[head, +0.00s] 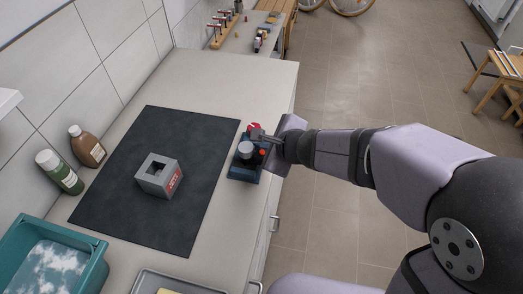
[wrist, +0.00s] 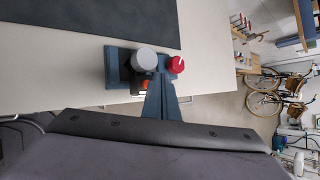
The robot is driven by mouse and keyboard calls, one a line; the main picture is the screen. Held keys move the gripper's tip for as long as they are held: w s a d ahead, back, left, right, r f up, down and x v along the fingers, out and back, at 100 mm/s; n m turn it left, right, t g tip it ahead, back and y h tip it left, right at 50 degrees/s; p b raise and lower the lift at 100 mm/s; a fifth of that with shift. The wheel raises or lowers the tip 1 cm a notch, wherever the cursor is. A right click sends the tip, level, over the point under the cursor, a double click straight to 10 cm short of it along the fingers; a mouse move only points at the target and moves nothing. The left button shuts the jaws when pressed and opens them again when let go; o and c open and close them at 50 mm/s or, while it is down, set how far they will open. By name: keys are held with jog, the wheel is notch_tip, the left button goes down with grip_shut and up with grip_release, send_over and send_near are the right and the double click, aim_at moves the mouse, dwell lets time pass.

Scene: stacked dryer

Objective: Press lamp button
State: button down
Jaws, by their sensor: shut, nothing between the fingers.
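A small device with a blue base (head: 241,173) sits near the right edge of the counter. It carries a grey round cap (head: 246,149), a red cap (head: 254,127) and a small red spot (head: 263,152). I cannot tell for certain which of these is the lamp button. In the wrist view the grey cap (wrist: 144,58) is left of my fingertips and the red cap (wrist: 176,64) is right of them. My gripper (head: 259,135) is shut and empty. Its fingers (wrist: 160,76) reach over the device between the two caps; contact cannot be made out.
A dark mat (head: 190,190) lies left of the device with a grey box (head: 160,176) on it. Two bottles (head: 88,146) (head: 60,172) stand by the wall. A teal basin (head: 92,276) and a metal tray (head: 143,283) are at the front. The counter behind is clear.

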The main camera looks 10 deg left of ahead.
notch_tip(320, 180, up, 6)
jog(key=p, duration=0.5)
jog(key=shift+f, duration=0.1)
dwell(0.4)
jog(key=s+d+f+n+g, duration=0.1)
jog(key=s+f+n+g, duration=0.2)
jog(key=s+n, duration=0.45)
jog(key=s+f+n+g, duration=0.3)
jog(key=s+n, duration=0.4)
jog(key=n, duration=0.2)
jog(key=s+d+f+n+h, duration=0.1)
jog(key=d+h, duration=0.5)
jog(key=d, duration=1.8)
jog(key=shift+s+d+f+n+g, duration=0.25)
jog(key=shift+d+f+n+g, duration=0.15)
jog(key=shift+f+n, duration=0.15)
